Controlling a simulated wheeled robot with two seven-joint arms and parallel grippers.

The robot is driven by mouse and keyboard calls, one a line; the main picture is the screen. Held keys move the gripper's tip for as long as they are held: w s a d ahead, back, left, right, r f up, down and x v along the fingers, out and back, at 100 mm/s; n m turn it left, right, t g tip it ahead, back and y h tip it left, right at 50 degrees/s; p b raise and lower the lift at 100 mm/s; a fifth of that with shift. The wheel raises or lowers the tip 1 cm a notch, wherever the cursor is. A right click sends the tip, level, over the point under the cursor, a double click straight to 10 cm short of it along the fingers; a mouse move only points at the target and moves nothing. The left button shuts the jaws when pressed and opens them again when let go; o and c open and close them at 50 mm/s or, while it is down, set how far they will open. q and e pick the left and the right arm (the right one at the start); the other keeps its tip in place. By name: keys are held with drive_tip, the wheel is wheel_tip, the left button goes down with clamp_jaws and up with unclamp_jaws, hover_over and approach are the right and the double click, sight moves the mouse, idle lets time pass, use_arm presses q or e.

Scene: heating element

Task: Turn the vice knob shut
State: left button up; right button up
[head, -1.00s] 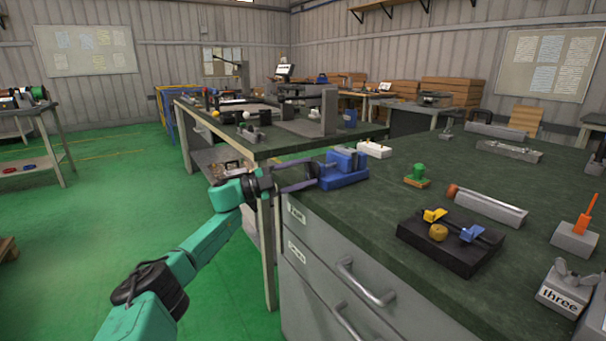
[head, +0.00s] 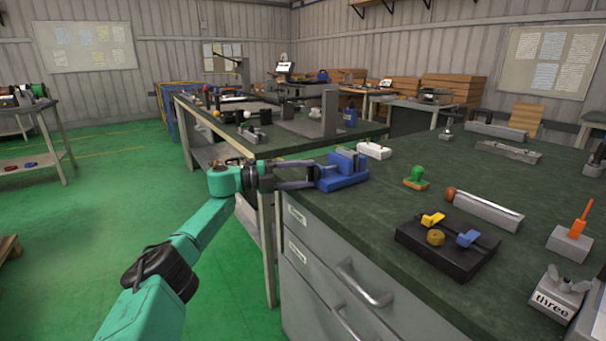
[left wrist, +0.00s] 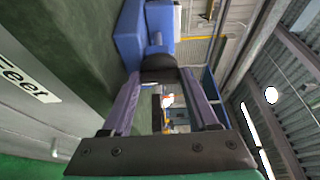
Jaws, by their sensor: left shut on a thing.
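The blue vice (head: 342,171) sits at the near left corner of the dark green workbench. It also shows in the left wrist view (left wrist: 130,35), beyond my fingers. My left gripper (head: 311,173) reaches in from the left at the bench edge, level with the vice. In the left wrist view my left gripper (left wrist: 160,75) has its two fingers on either side of the dark, round vice knob (left wrist: 159,66), shut on it. In the head view the knob is mostly hidden by the fingers. My right gripper is not in view.
A white block (head: 374,150) and a green-handled stamp (head: 416,177) stand right of the vice. A black fixture (head: 447,246) with yellow and blue clamps is nearer. Grey drawers (head: 330,270) lie below the bench top. Another table (head: 275,145) stands behind.

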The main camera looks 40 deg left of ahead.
use_arm(q)
drive_tip(key=o, duration=1.1)
drive_tip(key=v, duration=1.4)
drive_tip(key=shift+s+b, duration=0.2)
drive_tip(key=shift+b, duration=0.2)
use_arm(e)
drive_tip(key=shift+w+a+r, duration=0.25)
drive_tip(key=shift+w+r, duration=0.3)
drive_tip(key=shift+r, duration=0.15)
use_arm(q)
drive_tip(key=shift+a, duration=0.15)
